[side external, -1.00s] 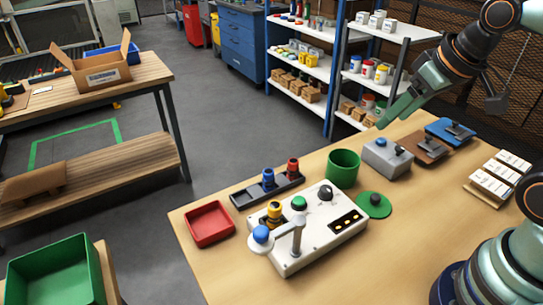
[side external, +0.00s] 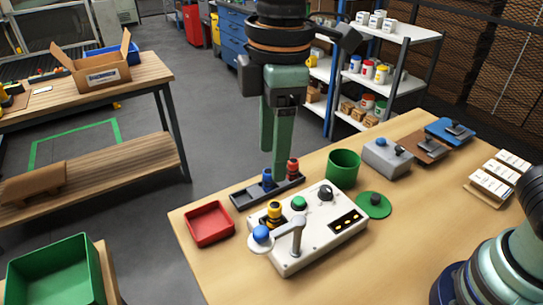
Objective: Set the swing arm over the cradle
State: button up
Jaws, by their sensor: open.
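A white machine (side external: 322,239) stands on the wooden table. Its grey swing arm (side external: 289,226) sits on a post near the front edge and points left. A blue knob (side external: 261,234) is at the arm's end, above a pale disc at the machine's left corner. A yellow and black piece (side external: 274,211) stands upright on the machine just behind the knob; I cannot tell whether its seat is the cradle. My gripper (side external: 274,160) is open and points down, above or behind the black rack (side external: 243,197). It appears empty and apart from the swing arm.
The rack holds a blue piece (side external: 267,178) and a red piece (side external: 292,169). A red tray (side external: 209,223) is to the left. A green cup (side external: 343,165), green disc (side external: 374,204) and grey box (side external: 388,157) are to the right.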

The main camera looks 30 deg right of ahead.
aim_at(260, 231)
jog(key=shift+n, duration=0.8)
jog(key=a+f, duration=0.1)
jog(key=f, duration=0.3)
jog(key=s+a+f, duration=0.1)
jog(key=f, duration=0.3)
jog(key=a+f, duration=0.1)
jog(key=f, duration=0.3)
jog(key=shift+s+f, duration=0.15)
jog(key=shift+f, duration=0.15)
grip_shut()
jog(key=shift+r, duration=0.1)
